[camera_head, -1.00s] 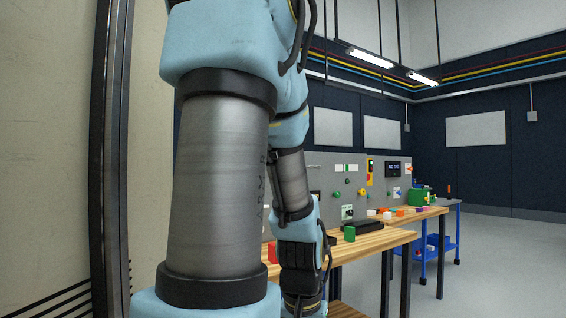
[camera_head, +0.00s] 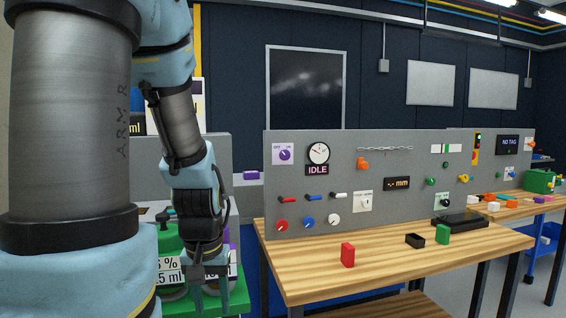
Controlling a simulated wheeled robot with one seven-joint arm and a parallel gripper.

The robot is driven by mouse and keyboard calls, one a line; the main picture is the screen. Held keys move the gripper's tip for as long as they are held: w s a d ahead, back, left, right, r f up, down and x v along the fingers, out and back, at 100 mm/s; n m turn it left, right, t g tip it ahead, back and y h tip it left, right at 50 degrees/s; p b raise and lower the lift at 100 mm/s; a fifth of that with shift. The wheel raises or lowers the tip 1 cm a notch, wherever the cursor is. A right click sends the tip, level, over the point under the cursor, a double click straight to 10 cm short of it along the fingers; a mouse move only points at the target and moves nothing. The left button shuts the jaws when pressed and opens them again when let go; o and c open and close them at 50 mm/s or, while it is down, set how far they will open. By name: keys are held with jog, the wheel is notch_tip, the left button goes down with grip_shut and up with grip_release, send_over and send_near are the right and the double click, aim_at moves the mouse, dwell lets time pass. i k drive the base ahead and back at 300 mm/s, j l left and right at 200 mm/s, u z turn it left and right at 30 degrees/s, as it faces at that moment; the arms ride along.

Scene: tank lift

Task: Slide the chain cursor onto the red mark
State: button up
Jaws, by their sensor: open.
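A grey chain (camera_head: 385,149) runs sideways along the upper part of the grey panel. An orange piece (camera_head: 362,163) sits just below its left end; I cannot tell whether it is the chain cursor. I cannot make out a red mark on the chain at this size. My gripper (camera_head: 211,296) hangs pointing down at the lower left, left of the panel and its table. Its two fingers are apart with nothing seen between them.
The grey panel (camera_head: 330,215) carries dials, levers and knobs. A green cart (camera_head: 240,300) lies behind my gripper.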

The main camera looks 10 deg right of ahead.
aim_at(363, 165)
jog(key=l+u, duration=0.45)
jog(key=k+l+u, duration=0.15)
jog(key=l+u, duration=0.35)
jog(key=k+l+u, duration=0.15)
jog(key=l+u, duration=0.15)
jog(key=u, duration=0.15)
jog(key=k+l+u, duration=0.25)
jog(key=u, duration=0.25)
